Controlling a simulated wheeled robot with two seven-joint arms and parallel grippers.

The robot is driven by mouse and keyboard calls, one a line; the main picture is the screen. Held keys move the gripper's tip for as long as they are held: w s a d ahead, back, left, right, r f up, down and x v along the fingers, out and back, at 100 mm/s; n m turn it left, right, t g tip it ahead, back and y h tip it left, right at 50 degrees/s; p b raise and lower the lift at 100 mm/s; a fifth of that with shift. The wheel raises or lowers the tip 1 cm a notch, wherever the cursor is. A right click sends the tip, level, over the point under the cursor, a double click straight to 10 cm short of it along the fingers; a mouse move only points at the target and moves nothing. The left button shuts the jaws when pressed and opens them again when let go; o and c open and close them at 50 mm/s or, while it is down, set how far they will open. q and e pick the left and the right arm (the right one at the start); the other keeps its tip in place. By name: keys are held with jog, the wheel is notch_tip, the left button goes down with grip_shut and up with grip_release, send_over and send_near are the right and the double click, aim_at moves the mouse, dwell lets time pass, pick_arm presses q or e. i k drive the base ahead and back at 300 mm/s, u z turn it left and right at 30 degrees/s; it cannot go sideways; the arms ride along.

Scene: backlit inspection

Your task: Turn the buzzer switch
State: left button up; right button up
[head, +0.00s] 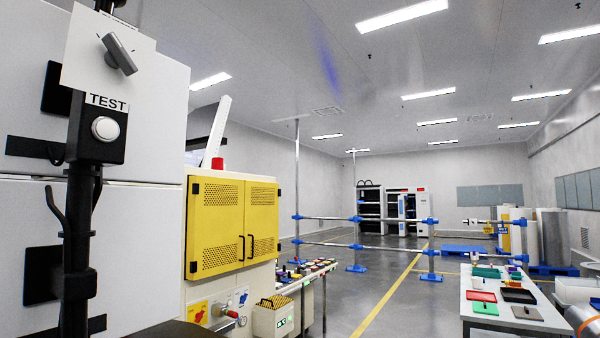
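No label reading "buzzer" is legible, so I cannot tell for sure which control is the buzzer switch. A grey rotary knob (119,54) sits tilted on a white square plate (88,50) at the upper left. Below it, a black box marked TEST (107,101) carries a round white button (105,128). Small controls also show under the yellow cabinet: a red one on a yellow label (197,312) and a blue one on a white label (238,298), too small to read. Neither of my grippers is in view.
A yellow double-door cabinet (232,218) is shut beside the large white machine (140,210). A rail barrier (360,219) crosses the middle. A white table (512,324) with trays stands at the right. The grey floor (405,300) between is mostly open.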

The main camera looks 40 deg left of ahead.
aim_at(116, 56)
jog(key=i, duration=2.9)
jog(key=u, duration=4.25)
jog(key=i, duration=0.5)
